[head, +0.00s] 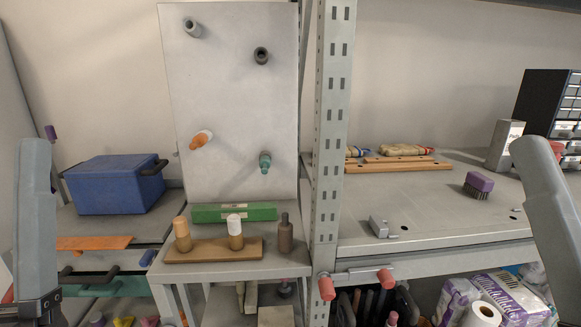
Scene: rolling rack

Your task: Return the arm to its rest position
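My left arm shows as a grey link along the left edge of the head view, with a dark fitting at its lower end at the bottom edge. My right arm shows as a grey link along the right edge and runs off the bottom right corner. The fingers of both grippers are out of view, so I cannot see whether they are open or hold anything. Neither visible arm link appears to touch the shelf or the objects on it.
A pegboard panel (228,130) stands behind a bench with a wooden block (213,250) and a green box (235,212). A perforated post (329,130) divides it from the right shelf (440,215), with a purple brush (479,183). A blue case (113,185) sits left.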

